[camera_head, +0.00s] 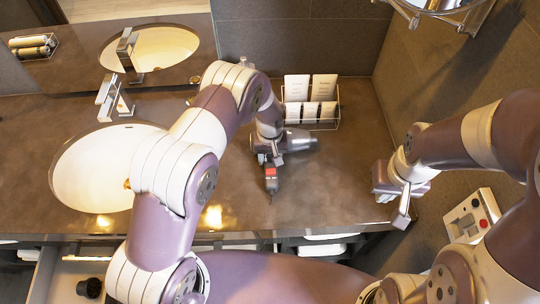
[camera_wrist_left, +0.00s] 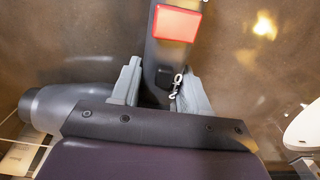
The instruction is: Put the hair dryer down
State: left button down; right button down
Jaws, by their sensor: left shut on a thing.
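The hair dryer has a grey barrel (camera_head: 299,141) and a dark handle with a red patch (camera_head: 271,173). It is over the brown vanity counter (camera_head: 335,195), in front of the card rack. My left gripper (camera_head: 268,157) is shut on its handle; in the left wrist view the two grey fingers (camera_wrist_left: 158,88) sit on either side of the dark handle (camera_wrist_left: 160,60). The barrel (camera_wrist_left: 50,106) shows at left there. I cannot tell whether the dryer touches the counter. My right gripper (camera_head: 402,198) is off the counter's right end, away from the dryer; its finger gap is unclear.
A white oval basin (camera_head: 85,165) with a chrome tap (camera_head: 108,98) is left of my left arm. A wire rack (camera_head: 312,100) with white cards and packets stands at the back. An open drawer (camera_head: 62,270) is at the lower left. Counter right of the dryer is clear.

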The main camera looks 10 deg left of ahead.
pick_arm(q)
jog(key=c, duration=0.6)
grip_release()
jog(key=shift+f, duration=0.1)
jog(key=shift+o, duration=0.2)
